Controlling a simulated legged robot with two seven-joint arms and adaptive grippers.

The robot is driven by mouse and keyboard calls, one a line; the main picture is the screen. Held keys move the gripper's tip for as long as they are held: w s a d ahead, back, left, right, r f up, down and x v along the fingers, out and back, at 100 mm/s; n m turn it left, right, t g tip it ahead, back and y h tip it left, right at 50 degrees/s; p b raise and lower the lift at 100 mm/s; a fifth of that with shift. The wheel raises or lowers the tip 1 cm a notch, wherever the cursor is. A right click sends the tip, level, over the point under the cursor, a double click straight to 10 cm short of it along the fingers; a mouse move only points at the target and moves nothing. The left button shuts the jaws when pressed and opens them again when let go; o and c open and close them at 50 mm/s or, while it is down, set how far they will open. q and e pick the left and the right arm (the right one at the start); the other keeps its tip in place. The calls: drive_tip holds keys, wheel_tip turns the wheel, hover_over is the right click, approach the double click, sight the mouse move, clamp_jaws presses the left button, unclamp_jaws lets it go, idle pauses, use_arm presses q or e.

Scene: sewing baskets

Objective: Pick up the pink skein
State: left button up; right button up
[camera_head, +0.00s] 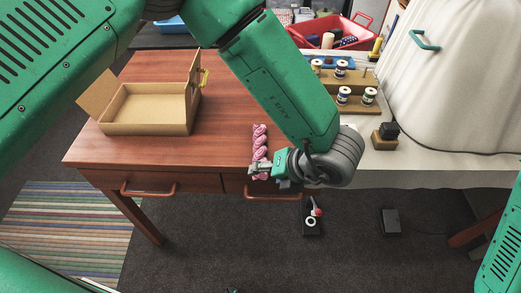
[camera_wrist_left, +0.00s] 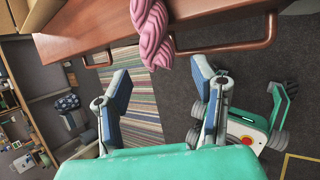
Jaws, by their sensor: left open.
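The pink skein (camera_head: 260,139) is a twisted bundle lying at the front edge of the wooden table. Its near end hangs over the edge, as the left wrist view shows the skein (camera_wrist_left: 152,32) above and between my finger lines. My left gripper (camera_head: 264,173) is at the table's front edge by the skein's near end and partly covers it in the head view. In the left wrist view the fingers of my left gripper (camera_wrist_left: 161,82) are spread apart. The space between them is empty, with the skein's end just beyond the tips. My right gripper is not in view.
An open cardboard box (camera_head: 145,128) stands on the left of the table (camera_head: 222,118). Drawer handles (camera_head: 148,191) stick out below the front edge. Thread spools on a wooden rack (camera_head: 352,108), a red basket (camera_head: 345,27) and a white covered shape (camera_head: 450,80) are to the right.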

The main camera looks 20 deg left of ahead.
sight(265, 175)
use_arm(q)
drive_tip(key=x, duration=0.3)
drive_tip(key=shift+f, duration=0.1)
clamp_jaws()
